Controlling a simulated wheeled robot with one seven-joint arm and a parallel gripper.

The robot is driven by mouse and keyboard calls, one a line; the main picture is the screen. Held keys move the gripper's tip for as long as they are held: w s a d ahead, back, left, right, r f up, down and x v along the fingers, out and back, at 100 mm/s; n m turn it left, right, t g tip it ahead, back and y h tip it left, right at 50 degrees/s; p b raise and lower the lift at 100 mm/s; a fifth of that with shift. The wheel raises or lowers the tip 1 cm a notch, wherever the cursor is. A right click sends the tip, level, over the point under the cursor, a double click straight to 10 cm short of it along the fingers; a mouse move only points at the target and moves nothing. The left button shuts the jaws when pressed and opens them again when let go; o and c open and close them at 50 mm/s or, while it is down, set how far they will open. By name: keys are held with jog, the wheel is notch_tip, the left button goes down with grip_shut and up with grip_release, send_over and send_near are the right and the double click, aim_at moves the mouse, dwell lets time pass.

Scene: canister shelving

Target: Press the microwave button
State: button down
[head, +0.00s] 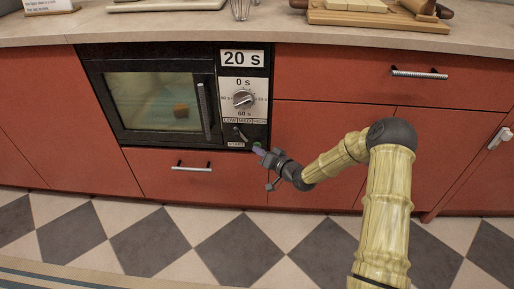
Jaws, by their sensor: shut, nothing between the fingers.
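The microwave (160,105) is built into the red cabinets under the counter. Its door is closed, and a small brown item shows through the glass. Its control panel has a "20 s" label, a round timer dial (243,99), a power lever below it and a START label (236,144) at the bottom. My gripper (258,150) is shut and empty, with its tip at the lower right of the panel, beside the START label. The button itself is small and largely hidden by the gripper tip; I cannot tell whether they touch.
A drawer with a metal handle (191,168) lies just below the microwave. Another drawer handle (419,74) is at the upper right. The counter (190,27) above holds boards and a glass. The checkered floor (150,239) in front is clear.

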jog(key=shift+s, duration=0.9)
jog(key=shift+p, duration=0.3)
jog(key=shift+s+a+p, duration=0.1)
jog(key=shift+s+p, duration=0.35)
jog(key=shift+s, duration=2.05)
